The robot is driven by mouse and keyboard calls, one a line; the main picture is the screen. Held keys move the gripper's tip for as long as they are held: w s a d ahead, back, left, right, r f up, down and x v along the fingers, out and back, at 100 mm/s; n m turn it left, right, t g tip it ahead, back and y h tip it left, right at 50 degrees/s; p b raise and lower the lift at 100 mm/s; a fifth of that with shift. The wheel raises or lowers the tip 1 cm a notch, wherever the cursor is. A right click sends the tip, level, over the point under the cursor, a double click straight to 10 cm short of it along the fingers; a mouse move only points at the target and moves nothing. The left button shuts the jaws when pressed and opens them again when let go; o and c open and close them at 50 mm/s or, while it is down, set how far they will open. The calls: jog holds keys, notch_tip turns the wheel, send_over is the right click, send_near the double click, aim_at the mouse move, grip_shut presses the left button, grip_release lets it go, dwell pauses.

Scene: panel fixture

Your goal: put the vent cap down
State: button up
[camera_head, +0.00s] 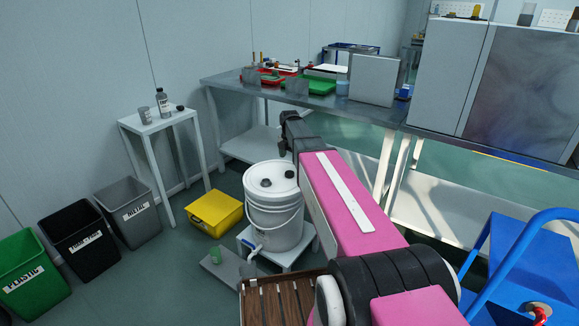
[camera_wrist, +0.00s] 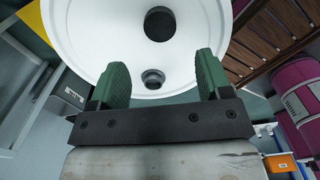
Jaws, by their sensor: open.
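A round black cap, which looks like the vent cap (camera_head: 266,182), rests on the lid of the white bucket (camera_head: 273,213). In the wrist view the cap (camera_wrist: 159,23) sits near the top edge, beyond my fingertips. A small round fitting with a dark hole (camera_wrist: 152,78) is also on the lid, nearer to me; it shows in the head view (camera_head: 289,173) behind the cap. My gripper (camera_wrist: 163,62) is open above the lid, its green fingers apart with nothing held between them. In the head view my dark gripper (camera_head: 291,135) is over the bucket's far side; its fingers are unclear there.
A small side table (camera_head: 155,123) holds a bottle, a cup and a small dark object. A yellow box (camera_head: 213,213) is left of the bucket, a wooden slatted crate (camera_head: 283,302) in front. Three labelled bins stand at left. A long workbench (camera_head: 300,100) runs behind.

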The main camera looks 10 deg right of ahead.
jog(key=s+f+m, duration=0.3)
jog(key=s+m, duration=0.5)
jog(key=s, duration=0.1)
jog(key=s+f+m, duration=0.4)
jog(key=s+m, duration=0.5)
jog(key=s+f+m, duration=0.3)
jog(key=s+m, duration=0.5)
jog(key=s, duration=0.1)
jog(key=shift+s+a+f+m, duration=0.25)
jog(key=shift+s+a+m, duration=0.05)
jog(key=shift+a, duration=0.05)
